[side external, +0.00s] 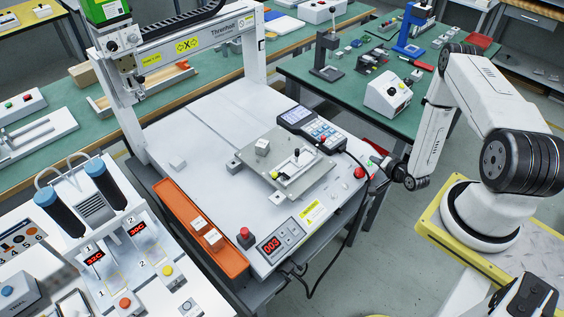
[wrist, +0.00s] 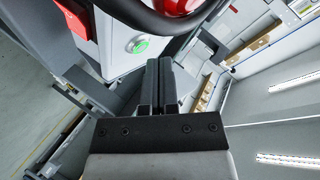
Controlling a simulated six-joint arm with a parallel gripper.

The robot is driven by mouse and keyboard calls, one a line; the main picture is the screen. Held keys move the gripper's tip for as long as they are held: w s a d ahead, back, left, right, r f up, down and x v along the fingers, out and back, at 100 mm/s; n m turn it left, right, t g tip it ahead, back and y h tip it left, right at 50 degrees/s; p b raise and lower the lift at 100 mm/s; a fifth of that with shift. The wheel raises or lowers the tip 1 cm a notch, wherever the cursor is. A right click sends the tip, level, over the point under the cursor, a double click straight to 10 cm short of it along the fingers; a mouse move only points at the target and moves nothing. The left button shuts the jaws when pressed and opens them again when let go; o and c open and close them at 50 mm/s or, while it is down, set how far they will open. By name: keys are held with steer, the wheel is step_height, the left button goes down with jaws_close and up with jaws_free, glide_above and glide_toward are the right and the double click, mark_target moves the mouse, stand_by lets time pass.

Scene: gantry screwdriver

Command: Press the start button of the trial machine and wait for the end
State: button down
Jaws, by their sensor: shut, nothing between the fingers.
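The trial machine is a white gantry screwdriver (side external: 200,120) with a moving head over a broad white bed. In the wrist view, a round green button (wrist: 137,45) with a pale ring sits on its grey panel. A red mushroom button (wrist: 180,5) shows at the top edge, partly behind a dark curved cable. My gripper (wrist: 160,64) is shut and empty, its fingertips just below and right of the green button, apparently apart from it. In the side view, my gripper (side external: 384,170) is at the machine's right edge, near a red button (side external: 359,173).
A keypad pendant (side external: 312,128) lies on the bed, its black cable looping near my gripper. A fixture plate (side external: 285,165), orange tray (side external: 200,230) and display reading 003 (side external: 271,245) are on the machine. A red rocker switch (wrist: 77,15) is left of the green button.

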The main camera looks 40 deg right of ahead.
steer(key=shift+w+f, duration=0.25)
steer(key=shift+f, duration=0.4)
stand_by(1.3)
steer(key=shift+r, duration=0.15)
steer(key=shift+s+r, duration=0.2)
steer(key=shift+r, duration=0.4)
steer(key=r, duration=0.1)
steer(key=s+r, duration=0.1)
steer(key=r, duration=0.1)
steer(key=s+r, duration=0.1)
steer(key=r, duration=0.1)
steer(key=shift+s+r, duration=0.1)
steer(key=shift+r, duration=0.1)
stand_by(0.6)
steer(key=shift+r, duration=0.1)
